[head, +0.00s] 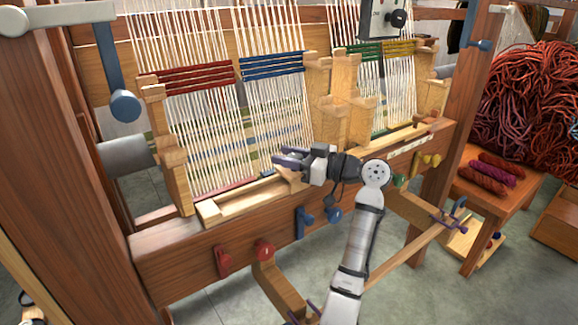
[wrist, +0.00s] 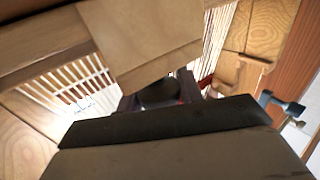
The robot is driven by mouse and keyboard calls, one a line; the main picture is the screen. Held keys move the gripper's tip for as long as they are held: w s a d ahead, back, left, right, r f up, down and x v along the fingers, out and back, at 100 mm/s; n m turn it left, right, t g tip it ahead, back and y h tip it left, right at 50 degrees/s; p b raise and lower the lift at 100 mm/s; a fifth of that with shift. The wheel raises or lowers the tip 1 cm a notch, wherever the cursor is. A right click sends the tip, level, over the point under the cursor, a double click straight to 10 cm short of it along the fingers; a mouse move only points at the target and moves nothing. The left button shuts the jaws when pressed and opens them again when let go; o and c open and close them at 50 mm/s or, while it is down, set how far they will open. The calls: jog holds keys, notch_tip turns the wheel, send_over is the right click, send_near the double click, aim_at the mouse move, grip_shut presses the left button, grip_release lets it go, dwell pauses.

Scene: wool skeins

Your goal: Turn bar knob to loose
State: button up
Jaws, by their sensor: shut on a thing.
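A black knob (head: 397,18) sits on a grey panel (head: 373,27) at the top of the loom in the head view. Its markings are too small to read. My gripper (head: 288,158) is far below and left of that knob, in front of the loom's middle, close above the front beam. In the wrist view my gripper (wrist: 160,95) has its dark fingers around a dark, round piece (wrist: 158,94) beneath a pale wooden block (wrist: 150,40). The gripper is shut on this piece, which is mostly hidden, so I cannot tell exactly what it is.
Warp threads (head: 275,110) stand close behind my gripper. Wool skeins (head: 485,175) lie on a stool at the right.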

jog(key=shift+s+n+g+y+b, duration=0.15)
jog(key=shift+n+g+y+b, duration=0.45)
jog(key=shift+n+g, duration=1)
jog(key=shift+a+g, duration=0.1)
jog(key=shift+g, duration=0.5)
jog(key=o, duration=1)
jog(key=d, duration=0.4)
jog(key=s+d+b, duration=0.1)
jog(key=d, duration=0.4)
jog(key=s+d, duration=0.1)
jog(key=d, duration=0.3)
jog(key=shift+d+b, duration=0.35)
